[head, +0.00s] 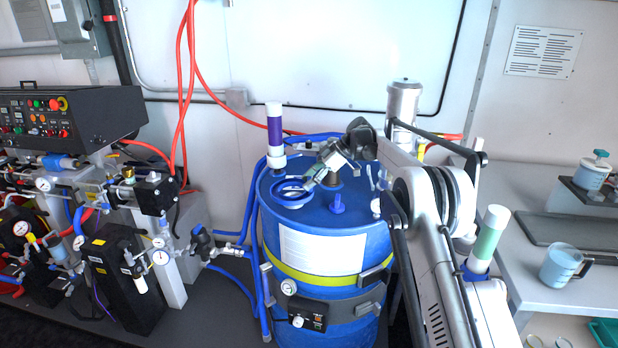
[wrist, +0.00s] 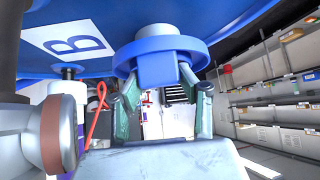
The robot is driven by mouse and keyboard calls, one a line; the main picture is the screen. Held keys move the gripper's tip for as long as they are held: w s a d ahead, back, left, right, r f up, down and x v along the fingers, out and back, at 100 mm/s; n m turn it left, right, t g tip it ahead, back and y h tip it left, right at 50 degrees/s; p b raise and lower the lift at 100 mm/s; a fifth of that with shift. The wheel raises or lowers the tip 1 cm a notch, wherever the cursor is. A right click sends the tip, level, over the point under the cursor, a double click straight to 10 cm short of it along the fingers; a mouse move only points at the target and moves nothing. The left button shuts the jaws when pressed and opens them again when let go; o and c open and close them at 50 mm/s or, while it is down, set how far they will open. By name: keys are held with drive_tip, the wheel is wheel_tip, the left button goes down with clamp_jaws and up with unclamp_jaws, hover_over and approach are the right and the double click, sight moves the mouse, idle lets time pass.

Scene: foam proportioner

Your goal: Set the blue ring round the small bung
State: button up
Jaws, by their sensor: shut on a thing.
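My gripper (head: 312,184) is shut on the blue ring (head: 290,193), over the left part of the blue drum's lid (head: 318,218). In the wrist view the fingers (wrist: 158,88) pinch a square blue block on the side of the ring (wrist: 160,48). The ring lies roughly level, close to the lid; I cannot tell whether it touches it.
A purple-and-white tube (head: 275,128) rises behind the drum at left. Blue hoses (head: 250,205) run down the drum's left side. Pump equipment (head: 125,265) stands further left. A grey bench with a blue mug (head: 562,266) is at right. My arm covers the lid's right side.

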drive_tip(key=shift+f+b, duration=0.3)
drive_tip(key=shift+f, duration=1.15)
drive_tip(key=shift+d+b, duration=0.1)
drive_tip(key=shift+b, duration=0.3)
idle(0.4)
drive_tip(key=shift+f+b, duration=0.35)
drive_tip(key=shift+f, duration=0.15)
drive_tip(key=o, duration=0.9)
